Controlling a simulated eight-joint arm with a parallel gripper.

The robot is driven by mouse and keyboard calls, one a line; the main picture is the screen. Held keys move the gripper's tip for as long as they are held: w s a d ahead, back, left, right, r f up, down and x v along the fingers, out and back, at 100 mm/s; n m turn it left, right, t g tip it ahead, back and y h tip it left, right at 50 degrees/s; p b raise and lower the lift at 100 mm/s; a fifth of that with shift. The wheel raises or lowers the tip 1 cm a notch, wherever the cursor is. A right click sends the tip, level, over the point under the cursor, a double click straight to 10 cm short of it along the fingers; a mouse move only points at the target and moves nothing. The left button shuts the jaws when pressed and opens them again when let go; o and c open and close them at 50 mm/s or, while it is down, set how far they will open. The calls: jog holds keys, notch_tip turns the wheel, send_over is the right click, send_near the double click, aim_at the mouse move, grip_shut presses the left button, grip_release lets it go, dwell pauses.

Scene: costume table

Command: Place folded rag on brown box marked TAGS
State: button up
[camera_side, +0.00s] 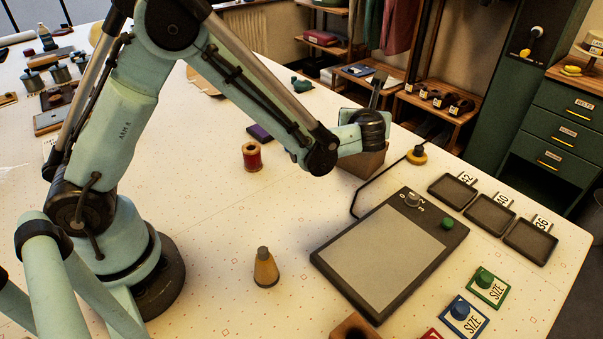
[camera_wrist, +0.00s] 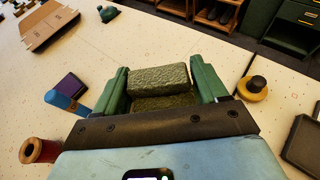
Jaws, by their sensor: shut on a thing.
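My gripper (camera_wrist: 158,68) shows its two green fingers in the wrist view, shut on the folded rag (camera_wrist: 160,78), an olive, rough-textured bundle. In the side view my gripper (camera_side: 364,146) is partly hidden by its own wrist, and the rag (camera_side: 368,165) shows below it as a brownish block. I cannot tell whether the rag touches the table. A brown box (camera_wrist: 45,27) stands at the upper left of the wrist view, away from my gripper; its marking is too small to read. In the side view the box (camera_side: 208,84) is mostly hidden behind my arm.
A red spool (camera_side: 252,156), a purple item (camera_wrist: 73,85) and a blue item (camera_wrist: 62,101) lie left of my gripper. A dark-framed panel (camera_side: 390,255) lies in front. A green object (camera_wrist: 108,13) is near the box.

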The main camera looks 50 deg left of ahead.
jog(key=shift+f, duration=1.6)
jog(key=shift+f, duration=0.15)
jog(key=o, duration=1.1)
jog(key=shift+c, duration=0.2)
